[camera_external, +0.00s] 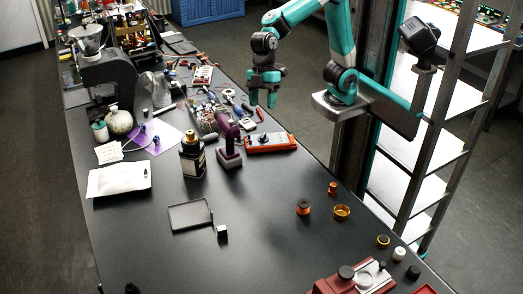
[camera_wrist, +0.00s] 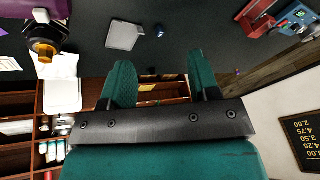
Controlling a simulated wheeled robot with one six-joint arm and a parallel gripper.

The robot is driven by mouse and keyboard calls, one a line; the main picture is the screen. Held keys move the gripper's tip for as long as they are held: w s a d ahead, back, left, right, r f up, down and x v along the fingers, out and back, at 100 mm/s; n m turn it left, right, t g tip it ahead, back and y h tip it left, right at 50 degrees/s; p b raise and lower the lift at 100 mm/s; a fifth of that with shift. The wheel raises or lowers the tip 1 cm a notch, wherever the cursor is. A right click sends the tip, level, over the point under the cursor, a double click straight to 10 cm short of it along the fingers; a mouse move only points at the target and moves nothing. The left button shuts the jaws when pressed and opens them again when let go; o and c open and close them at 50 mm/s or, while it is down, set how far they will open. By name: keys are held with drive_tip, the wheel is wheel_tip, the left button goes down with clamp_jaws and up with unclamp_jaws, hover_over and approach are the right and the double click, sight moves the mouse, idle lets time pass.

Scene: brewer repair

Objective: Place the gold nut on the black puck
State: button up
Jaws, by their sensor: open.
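A gold ring-shaped piece (camera_external: 342,212), which looks like the gold nut, lies on the dark table at the right side in the external view. A smaller gold-and-dark ring (camera_external: 383,241) lies nearer the front; I cannot tell for sure which one is the nut. A small black round piece (camera_external: 413,272), possibly the black puck, lies at the front right. My gripper (camera_external: 262,103) is over the table's far right edge, well apart from these pieces, pointing down. In the wrist view my gripper (camera_wrist: 160,72) is open, with nothing between its fingers.
Copper pieces (camera_external: 303,207) (camera_external: 332,188) and a white cap (camera_external: 399,253) lie near the gold rings. A red device (camera_external: 340,284) stands at the front. An orange meter (camera_external: 270,142), purple tool (camera_external: 229,140) and dark bottle (camera_external: 192,158) stand mid-table. The front-middle table is mostly clear.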

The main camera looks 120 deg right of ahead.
drive_tip(key=s+a+f+g, duration=0.1)
drive_tip(key=s+a, duration=0.2)
drive_tip(key=s, duration=0.7)
drive_tip(key=s+a+f+n+g, duration=0.1)
drive_tip(key=s+a, duration=0.3)
drive_tip(key=s, duration=0.7)
drive_tip(key=shift+s+a+y, duration=0.15)
drive_tip(key=shift+y, duration=0.25)
